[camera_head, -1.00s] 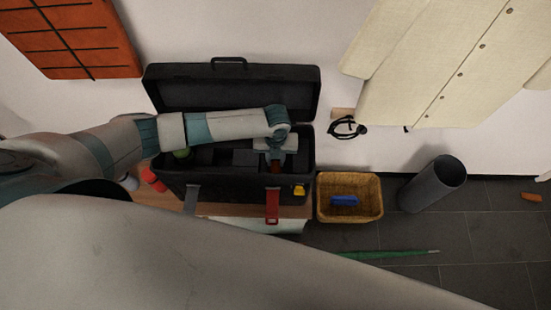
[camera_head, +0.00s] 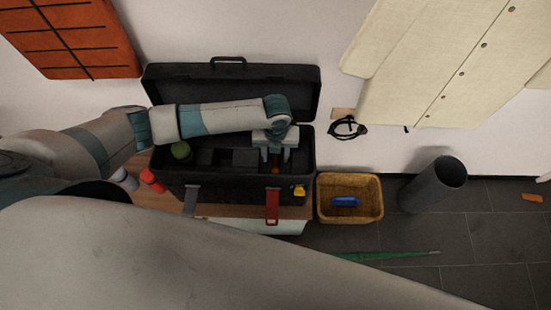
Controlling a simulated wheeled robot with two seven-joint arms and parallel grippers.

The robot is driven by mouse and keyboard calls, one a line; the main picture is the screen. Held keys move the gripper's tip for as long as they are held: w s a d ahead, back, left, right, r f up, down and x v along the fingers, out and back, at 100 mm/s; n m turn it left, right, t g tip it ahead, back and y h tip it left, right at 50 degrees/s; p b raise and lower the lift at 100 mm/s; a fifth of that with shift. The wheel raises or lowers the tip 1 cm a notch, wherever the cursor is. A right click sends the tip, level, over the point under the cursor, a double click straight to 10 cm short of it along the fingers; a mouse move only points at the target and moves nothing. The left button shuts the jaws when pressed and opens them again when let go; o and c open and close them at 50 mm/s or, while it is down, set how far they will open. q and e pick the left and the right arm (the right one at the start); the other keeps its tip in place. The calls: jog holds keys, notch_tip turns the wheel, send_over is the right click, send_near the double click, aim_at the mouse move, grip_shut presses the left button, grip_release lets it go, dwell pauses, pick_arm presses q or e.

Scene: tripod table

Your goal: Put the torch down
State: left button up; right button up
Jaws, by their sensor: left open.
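The open black toolbox (camera_head: 235,187) stands on a wooden table with its lid raised against the wall. My left gripper (camera_head: 275,156) reaches over its right part, pointing down, with its two fingers spread apart. A small orange-red thing (camera_head: 275,169) shows low inside the toolbox between and below the fingertips, apart from them. It may be the torch, but too little of it shows to tell. My right gripper is out of view.
A green round thing (camera_head: 181,151) lies in the toolbox's left part. A red cylinder (camera_head: 152,180) stands left of the toolbox. A wicker basket (camera_head: 321,207) holding a blue thing (camera_head: 345,201), and a grey bin (camera_head: 433,185), stand to the right. Black cable or glasses (camera_head: 347,128) hang on the wall.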

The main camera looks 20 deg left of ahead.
aim_at(275, 161)
pick_arm(q)
notch_tip(275, 161, up, 8)
jog(key=b, duration=0.1)
dwell(1.6)
